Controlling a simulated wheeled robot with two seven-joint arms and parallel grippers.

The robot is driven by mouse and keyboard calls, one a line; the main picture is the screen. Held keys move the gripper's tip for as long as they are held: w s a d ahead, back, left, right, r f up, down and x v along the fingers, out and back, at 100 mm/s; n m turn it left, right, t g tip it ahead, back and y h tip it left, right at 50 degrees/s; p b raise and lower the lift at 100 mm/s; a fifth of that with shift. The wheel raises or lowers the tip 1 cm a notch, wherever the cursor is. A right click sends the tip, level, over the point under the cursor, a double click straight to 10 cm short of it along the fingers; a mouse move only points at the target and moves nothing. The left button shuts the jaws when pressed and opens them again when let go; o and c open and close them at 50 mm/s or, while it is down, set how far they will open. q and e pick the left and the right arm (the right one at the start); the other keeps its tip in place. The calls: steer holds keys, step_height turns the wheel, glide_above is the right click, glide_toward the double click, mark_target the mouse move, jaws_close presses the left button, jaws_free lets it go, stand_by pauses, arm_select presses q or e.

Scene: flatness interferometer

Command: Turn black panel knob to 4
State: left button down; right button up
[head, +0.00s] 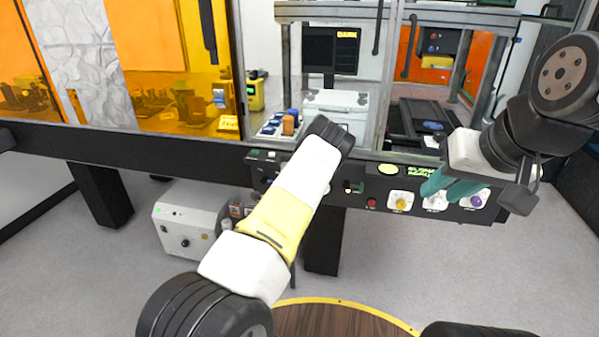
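The black control panel (330,200) runs along the front of the bench. Its right part carries a yellow knob (400,202), a plate with a pale knob (435,203) and a purple knob (475,201), each on a white plate. I cannot make out a black knob or any dial numbers. My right gripper (443,191) has teal fingers pointing down at the panel, just over the middle plate and partly covering it. I cannot tell whether they touch the knob or how far apart they are. My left arm crosses the panel's left part and hides some controls; its gripper is not visible.
A red button (371,203) and a lit green display (418,170) are on the panel. Behind the frame stand a dark monitor (331,50) and a white box (336,104). A grey-white unit (188,222) is on the floor below the bench.

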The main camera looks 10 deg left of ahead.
arm_select(q)
steer(key=shift+f, duration=0.1)
stand_by(0.5)
steer(key=c, duration=0.9)
jaws_free()
steer(key=s, duration=0.8)
steer(key=shift+w+a+r, duration=0.1)
steer(key=shift+r, duration=0.1)
